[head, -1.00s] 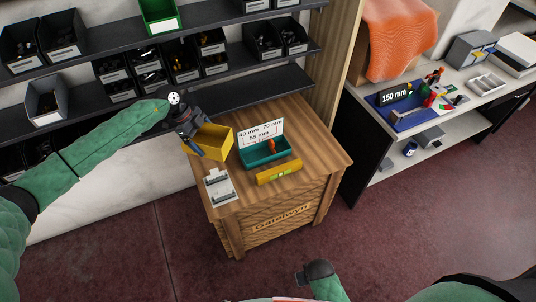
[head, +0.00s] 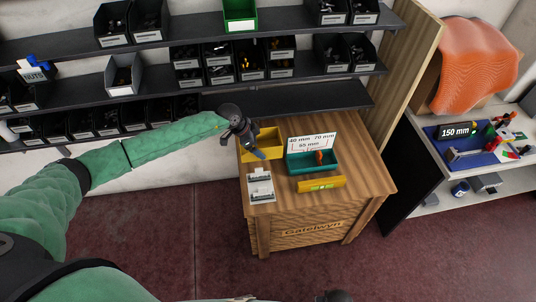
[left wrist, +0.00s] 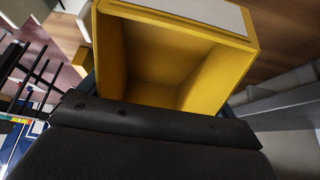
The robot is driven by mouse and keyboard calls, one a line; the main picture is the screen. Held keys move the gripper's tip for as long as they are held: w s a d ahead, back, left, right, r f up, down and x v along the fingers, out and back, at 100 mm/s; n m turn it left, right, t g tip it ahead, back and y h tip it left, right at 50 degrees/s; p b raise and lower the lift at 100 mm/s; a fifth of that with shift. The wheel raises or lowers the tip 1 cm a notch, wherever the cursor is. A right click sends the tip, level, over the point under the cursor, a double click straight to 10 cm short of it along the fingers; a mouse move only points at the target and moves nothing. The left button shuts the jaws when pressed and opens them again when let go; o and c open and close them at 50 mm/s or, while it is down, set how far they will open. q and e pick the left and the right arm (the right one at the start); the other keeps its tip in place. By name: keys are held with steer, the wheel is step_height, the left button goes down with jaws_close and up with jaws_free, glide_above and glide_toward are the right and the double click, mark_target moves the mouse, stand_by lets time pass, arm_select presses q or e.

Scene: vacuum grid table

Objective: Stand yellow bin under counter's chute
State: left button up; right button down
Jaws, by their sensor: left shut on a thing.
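The yellow bin (head: 270,142) is at the back left of the wooden counter (head: 350,178), left of a teal tray. My left gripper (head: 250,147) is shut on the bin's near left side. I cannot tell whether the bin touches the top. In the left wrist view the bin (left wrist: 165,65) fills the upper middle, its open inside empty, with a pale label strip on one wall. No chute can be made out clearly. A dark part of my right gripper (head: 335,296) shows at the bottom edge; its fingers are not clear.
The teal tray (head: 312,163) holds a small orange thing under a sign with millimetre sizes. A yellow level (head: 321,184) and a grey-white device (head: 260,186) lie in front. Shelves of dark bins (head: 220,65) stand behind. A second bench (head: 450,185) stands right.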

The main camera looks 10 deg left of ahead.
arm_select(q)
steer(key=shift+f+p, duration=0.8)
steer(key=shift+f, duration=2.7)
arm_select(e)
steer(key=shift+t, duration=0.3)
steer(key=f, duration=0.3)
steer(key=d+f, duration=0.1)
steer(key=shift+s+f, duration=0.25)
steer(key=shift+s, duration=0.1)
arm_select(q)
steer(key=o, duration=0.7)
steer(key=shift+o, duration=0.2)
arm_select(e)
steer(key=shift+d, duration=0.1)
